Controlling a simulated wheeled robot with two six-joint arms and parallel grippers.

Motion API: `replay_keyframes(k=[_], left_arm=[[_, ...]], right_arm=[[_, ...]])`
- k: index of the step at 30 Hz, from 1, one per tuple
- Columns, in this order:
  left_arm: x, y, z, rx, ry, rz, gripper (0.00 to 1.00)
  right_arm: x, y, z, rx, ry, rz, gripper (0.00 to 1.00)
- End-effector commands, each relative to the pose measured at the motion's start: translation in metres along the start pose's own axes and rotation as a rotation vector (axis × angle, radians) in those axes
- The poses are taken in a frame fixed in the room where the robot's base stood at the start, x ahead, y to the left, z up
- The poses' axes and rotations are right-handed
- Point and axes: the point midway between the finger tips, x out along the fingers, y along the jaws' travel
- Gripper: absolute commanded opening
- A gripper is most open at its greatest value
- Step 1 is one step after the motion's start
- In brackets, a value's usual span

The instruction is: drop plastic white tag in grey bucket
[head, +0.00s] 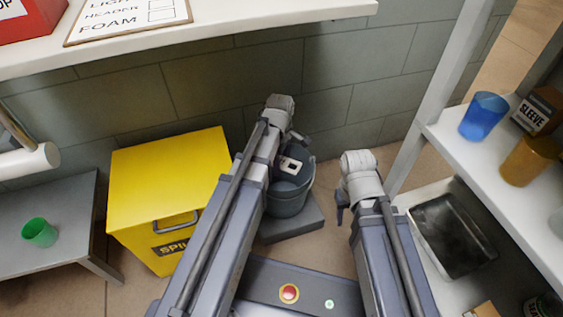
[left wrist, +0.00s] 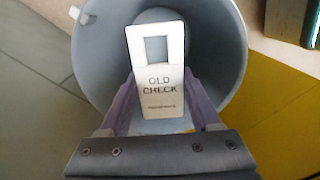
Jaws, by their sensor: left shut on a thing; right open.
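The white plastic tag (left wrist: 159,103) has a square hole and reads "OLD CHECK" in the left wrist view. My left gripper (left wrist: 160,95) is shut on it, one finger at each side. The grey bucket (left wrist: 225,25) opens behind and below the tag, so the tag hangs over its mouth. In the head view the tag (head: 291,164) shows above the bucket (head: 288,203), which stands on a grey slab. My right gripper (head: 342,206) is open, to the right of the bucket and apart from it; its fingertips are partly hidden.
A yellow spill bin (head: 165,185) stands left of the bucket. A grey low table (head: 45,250) with a green cup (head: 39,232) is at far left. A white shelf (head: 480,170) with cups stands at right. A white counter (head: 220,20) runs along the wall above.

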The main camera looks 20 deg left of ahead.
Motion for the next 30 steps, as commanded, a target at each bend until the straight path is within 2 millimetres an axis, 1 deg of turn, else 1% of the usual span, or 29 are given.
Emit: replay_keyframes(k=[3, 4, 12, 13, 30], left_arm=[[-0.0006, 0.0, 0.0, 0.0, 0.0, 0.0, 0.11], [-0.0006, 0.0, 0.0, 0.0, 0.0, 0.0, 0.67], [-0.0005, 0.0, 0.0, 0.0, 0.0, 0.0, 0.97], [-0.0005, 0.0, 0.0, 0.0, 0.0, 0.0, 0.99], [-0.0009, 0.0, 0.0, 0.0, 0.0, 0.0, 0.99]], right_arm=[[-0.0006, 0.0001, 0.0, 0.0, 0.0, 0.0, 0.5], [-0.0005, 0.0001, 0.0, 0.0, 0.0, 0.0, 0.5], [-0.0005, 0.0, 0.0, 0.0, 0.0, 0.0, 0.5], [-0.0005, 0.0, 0.0, 0.0, 0.0, 0.0, 0.5], [-0.0009, 0.0001, 0.0001, 0.0, 0.0, 0.0, 0.5]])
